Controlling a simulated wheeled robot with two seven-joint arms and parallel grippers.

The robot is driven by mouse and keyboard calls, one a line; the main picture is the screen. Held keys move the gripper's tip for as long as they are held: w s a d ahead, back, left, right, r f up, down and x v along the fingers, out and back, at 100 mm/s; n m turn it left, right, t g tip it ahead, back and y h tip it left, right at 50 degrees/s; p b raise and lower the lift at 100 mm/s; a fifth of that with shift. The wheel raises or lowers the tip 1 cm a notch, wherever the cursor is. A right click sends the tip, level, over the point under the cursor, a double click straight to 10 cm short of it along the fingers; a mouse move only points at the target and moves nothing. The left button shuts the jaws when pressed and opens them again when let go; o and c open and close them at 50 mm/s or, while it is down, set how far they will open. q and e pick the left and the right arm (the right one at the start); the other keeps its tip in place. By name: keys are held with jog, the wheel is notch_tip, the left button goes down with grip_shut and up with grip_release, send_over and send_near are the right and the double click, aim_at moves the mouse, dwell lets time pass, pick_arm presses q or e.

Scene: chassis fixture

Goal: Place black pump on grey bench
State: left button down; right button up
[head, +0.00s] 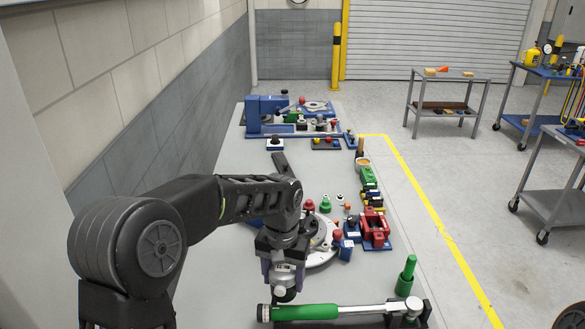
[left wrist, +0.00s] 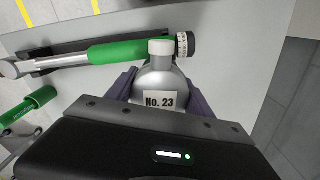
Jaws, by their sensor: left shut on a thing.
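My left gripper (head: 283,275) is shut on a silver bottle (left wrist: 163,82) with a white cap and a "No. 23" label. The two purple-grey fingers are on either side of the bottle in the left wrist view. In the head view the bottle (head: 286,273) hangs cap-down from the gripper over the near part of the grey bench (head: 222,290). Whether it touches the bench cannot be told. I cannot pick out a black pump in either view. My right gripper is not in view.
A green-handled wrench (head: 305,312) lies on a black holder in front of the gripper, close to the bottle. A green cylinder (head: 406,275) stands behind it. A red fixture (head: 375,228), a blue fixture (head: 265,113) and many small parts stand farther back. The bench is clear at left.

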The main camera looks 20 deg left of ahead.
pick_arm(q)
jog(key=s+a+b, duration=0.2)
jog(key=a+b, duration=0.1)
jog(key=a, duration=0.5)
jog(key=s+a+r+n+b, duration=0.1)
jog(key=a+b, duration=0.2)
jog(key=a, duration=0.6)
jog(key=shift+s+a+r+n, duration=0.15)
jog(key=shift+s+r+n, duration=0.15)
jog(key=shift+s, duration=0.1)
jog(key=shift+f, duration=0.1)
jog(key=shift+f+p, duration=0.35)
jog(key=shift+f, duration=2.7)
notch_tip(320, 180, down, 3)
jog(key=shift+f+p, duration=0.2)
jog(key=shift+p, duration=0.2)
jog(key=shift+f, duration=0.15)
